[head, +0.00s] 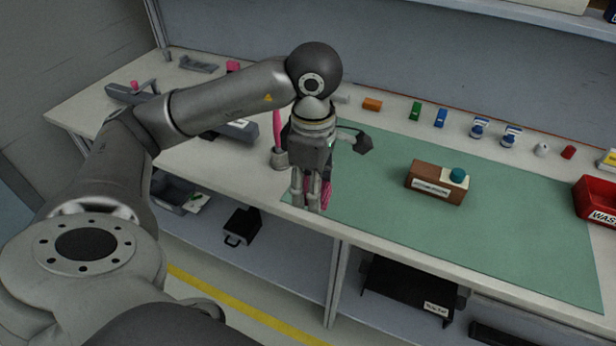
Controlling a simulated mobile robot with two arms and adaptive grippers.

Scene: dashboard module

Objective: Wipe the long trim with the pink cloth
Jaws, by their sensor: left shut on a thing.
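My left gripper (312,200) points down over the near left edge of the green mat. It is shut on the pink cloth (327,192), of which only a small part shows beside and behind the fingers. A long dark grey piece (238,130) with a white label lies on the bench to the left, partly hidden behind my left arm. It looks like the long trim, apart from the cloth. My right gripper is out of view.
The green mat (520,230) bears a brown block (425,184) with a teal knob. A pink-handled tool (277,125) stands in a grey holder close to my left gripper. Several small coloured parts line the back. A red waste bin (594,198) is at the right.

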